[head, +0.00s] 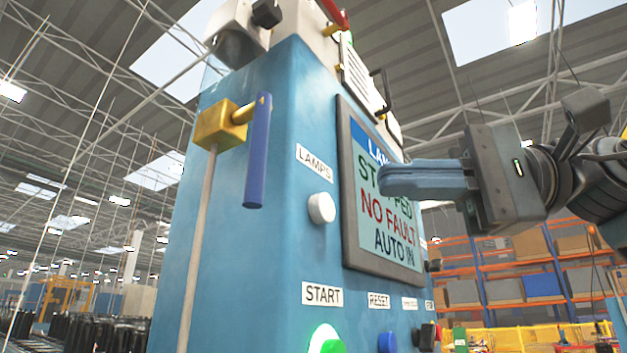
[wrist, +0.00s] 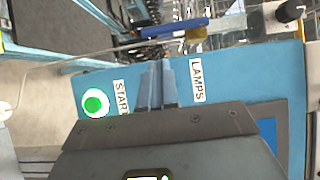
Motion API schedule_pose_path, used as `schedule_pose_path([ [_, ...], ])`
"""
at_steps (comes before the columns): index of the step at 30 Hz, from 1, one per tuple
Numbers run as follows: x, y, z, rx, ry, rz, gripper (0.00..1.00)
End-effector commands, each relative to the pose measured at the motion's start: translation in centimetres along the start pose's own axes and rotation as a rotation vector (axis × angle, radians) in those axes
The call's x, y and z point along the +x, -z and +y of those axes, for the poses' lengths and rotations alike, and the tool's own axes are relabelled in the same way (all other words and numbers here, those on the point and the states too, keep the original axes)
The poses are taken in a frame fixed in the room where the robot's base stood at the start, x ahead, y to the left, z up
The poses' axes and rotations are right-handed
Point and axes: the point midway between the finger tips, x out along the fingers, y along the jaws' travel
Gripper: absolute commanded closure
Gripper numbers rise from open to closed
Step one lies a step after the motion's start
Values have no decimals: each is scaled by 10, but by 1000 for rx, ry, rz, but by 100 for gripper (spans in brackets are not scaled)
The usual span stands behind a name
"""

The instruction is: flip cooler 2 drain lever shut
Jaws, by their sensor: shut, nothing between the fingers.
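A blue lever handle (head: 258,150) hangs straight down from a brass valve body (head: 222,124) on the left face of the blue cabinet. A thin pipe runs down below the valve. In the wrist view the blue handle (wrist: 170,30) lies across the top, beyond the fingertips. No label on it is readable, so I cannot tell whether it is the cooler 2 drain lever. A red lever (head: 334,13) shows at the cabinet's top, partly cut off. My gripper (head: 384,179) is shut and empty in front of the screen, apart from the blue handle. The shut fingers (wrist: 160,70) point toward it.
The blue cabinet (head: 270,260) carries a screen (head: 388,232) reading NO FAULT and AUTO IN. A white LAMPS knob (head: 321,208), a green START button (head: 325,340) and a blue RESET button (head: 387,342) stick out of its front. Orange racks (head: 500,262) stand far behind.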

Motion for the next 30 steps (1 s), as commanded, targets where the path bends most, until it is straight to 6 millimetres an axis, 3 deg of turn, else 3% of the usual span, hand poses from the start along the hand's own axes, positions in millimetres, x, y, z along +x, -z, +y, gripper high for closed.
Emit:
schedule_pose_path([
  [14,6,0,-1,-5,-6,1,100],
  [30,87,0,-2,-3,-5,0,100],
])
